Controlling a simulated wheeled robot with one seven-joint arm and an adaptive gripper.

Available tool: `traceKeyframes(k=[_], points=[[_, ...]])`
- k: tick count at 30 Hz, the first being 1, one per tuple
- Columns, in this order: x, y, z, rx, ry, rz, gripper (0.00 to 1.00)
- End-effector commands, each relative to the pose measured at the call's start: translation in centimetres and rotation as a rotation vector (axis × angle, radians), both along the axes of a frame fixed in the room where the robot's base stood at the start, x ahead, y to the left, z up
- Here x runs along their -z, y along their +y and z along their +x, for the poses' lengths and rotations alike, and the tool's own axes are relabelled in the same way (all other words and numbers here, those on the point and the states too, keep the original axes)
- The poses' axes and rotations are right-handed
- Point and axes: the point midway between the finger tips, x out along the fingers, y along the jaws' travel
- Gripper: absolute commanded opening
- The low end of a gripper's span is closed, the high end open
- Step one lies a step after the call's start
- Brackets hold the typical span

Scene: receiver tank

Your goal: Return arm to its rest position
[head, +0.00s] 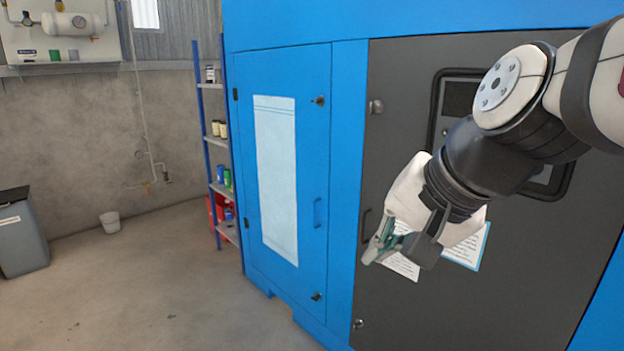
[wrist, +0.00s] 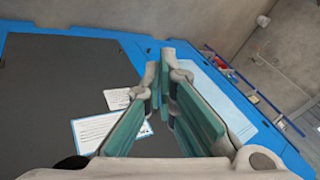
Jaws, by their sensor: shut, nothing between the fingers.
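My arm reaches in from the right edge of the head view, in front of the dark door (head: 400,110) of a large blue cabinet (head: 345,150). My gripper (head: 376,255) points down and to the left and is shut, with nothing held. In the wrist view, the teal-padded fingers of my gripper (wrist: 164,80) are together and empty. Part of the dark door and its papers is hidden behind my arm in the head view.
A blue door with a paper sheet (head: 276,180) is left of the dark door. Shelves (head: 215,150) stand behind it. A white bucket (head: 110,221) and a grey bin (head: 20,235) are on the floor at left. The floor between is clear.

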Motion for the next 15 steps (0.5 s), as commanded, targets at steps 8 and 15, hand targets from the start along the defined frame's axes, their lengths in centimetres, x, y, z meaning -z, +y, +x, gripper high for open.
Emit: traceKeyframes(k=[8,15], points=[[5.5,-6.1,-13.1,-0.27,0.178,-0.308,0.0],[8.7,-10.2,-21.0,-0.425,0.324,-0.465,0.0]])
